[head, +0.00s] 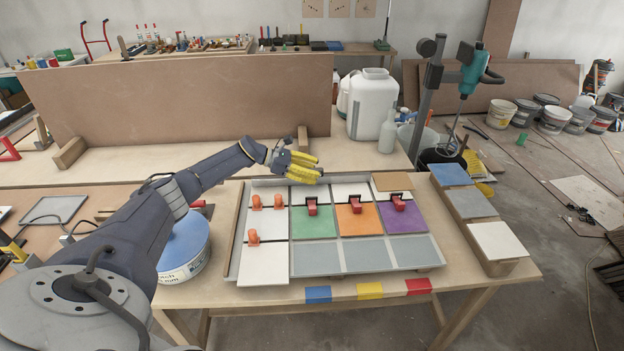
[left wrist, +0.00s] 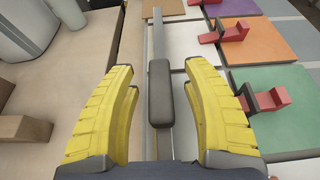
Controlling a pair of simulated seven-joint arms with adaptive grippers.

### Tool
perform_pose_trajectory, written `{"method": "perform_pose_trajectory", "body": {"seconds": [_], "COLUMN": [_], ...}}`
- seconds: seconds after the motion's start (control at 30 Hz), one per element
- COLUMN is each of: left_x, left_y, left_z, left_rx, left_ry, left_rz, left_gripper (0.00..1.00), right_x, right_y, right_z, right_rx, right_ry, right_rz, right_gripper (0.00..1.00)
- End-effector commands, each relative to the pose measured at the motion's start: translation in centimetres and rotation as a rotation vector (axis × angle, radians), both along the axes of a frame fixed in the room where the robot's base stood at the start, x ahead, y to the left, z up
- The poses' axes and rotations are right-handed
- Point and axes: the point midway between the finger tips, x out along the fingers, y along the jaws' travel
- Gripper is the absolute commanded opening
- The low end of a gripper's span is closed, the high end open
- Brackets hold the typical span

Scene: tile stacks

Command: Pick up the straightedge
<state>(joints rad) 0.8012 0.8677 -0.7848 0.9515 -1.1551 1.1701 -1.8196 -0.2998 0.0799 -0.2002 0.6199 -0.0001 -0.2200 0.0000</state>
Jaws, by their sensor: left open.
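The straightedge (left wrist: 159,48) is a long grey bar with a dark padded handle (left wrist: 159,95). In the left wrist view it runs away from me along the tray's edge. My left gripper (head: 317,167) is open above the back edge of the tray in the head view. In the left wrist view its yellow fingers stand on either side of the handle, with a gap on both sides. I cannot tell how far above the handle they are. In the head view the straightedge is hard to make out near the gripper. My right gripper is not in view.
The tray (head: 234,232) holds white, green, orange, purple and grey tiles, with red and orange clips on several. A blue-lidded bucket (head: 184,262) stands left of it, tile stacks (head: 497,240) right. A white jug (head: 372,105) and a leaning board (head: 185,100) stand behind.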

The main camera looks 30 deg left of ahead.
Motion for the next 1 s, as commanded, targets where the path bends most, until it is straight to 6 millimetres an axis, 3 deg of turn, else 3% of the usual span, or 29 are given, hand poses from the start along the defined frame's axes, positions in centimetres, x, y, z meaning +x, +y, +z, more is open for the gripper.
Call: {"method": "perform_pose_trajectory", "body": {"seconds": [0.13,0.57,1.0], "left_x": [-0.02,-0.04,-0.03], "left_y": [0.04,0.06,0.01], "left_z": [0.02,0.03,0.04], "left_rx": [0.0,0.0,-0.001], "left_ry": [0.0,0.0,-0.001], "left_rz": [0.0,0.0,0.0], "left_gripper": [0.5,0.0,0.0], "right_x": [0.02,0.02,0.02], "right_y": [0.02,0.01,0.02], "right_z": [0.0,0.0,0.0], "right_rx": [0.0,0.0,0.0], "right_ry": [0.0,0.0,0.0], "right_rz": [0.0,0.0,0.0], "right_gripper": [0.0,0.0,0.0]}}
